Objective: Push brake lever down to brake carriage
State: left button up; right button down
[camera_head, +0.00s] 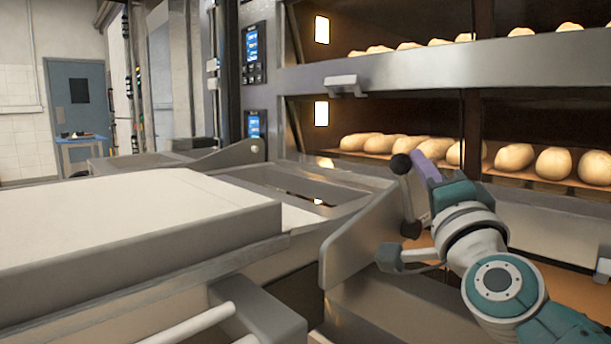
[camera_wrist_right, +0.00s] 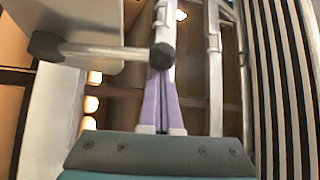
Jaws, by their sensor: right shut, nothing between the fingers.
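The brake lever (camera_head: 409,200) stands roughly upright at the carriage's metal side plate (camera_head: 350,242), with a black knob (camera_head: 401,164) at its top. My right gripper (camera_head: 425,168), with purple fingers, is right beside this knob, shut and empty. In the right wrist view a dark round knob (camera_wrist_right: 162,56) on a metal bar overlaps the shut fingers (camera_wrist_right: 160,100); I cannot tell whether they touch. The carriage (camera_head: 130,222) with its pale flat top fills the left of the head view. My left gripper is not in view.
A second dark knob (camera_head: 388,257) on a rod sits low, close to my right wrist. The oven decks (camera_head: 440,75) with several loaves (camera_head: 430,148) stand behind.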

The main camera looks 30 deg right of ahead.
jog(key=s+a+f+n+t+y+b, duration=0.1)
jog(key=a+f+n+t+y+b, duration=0.5)
jog(key=n+b, duration=0.5)
jog(key=shift+s+a+f+b, duration=0.2)
jog(key=shift+s+f+b, duration=0.4)
jog(key=shift+b, duration=1)
jog(key=shift+w+f, duration=0.2)
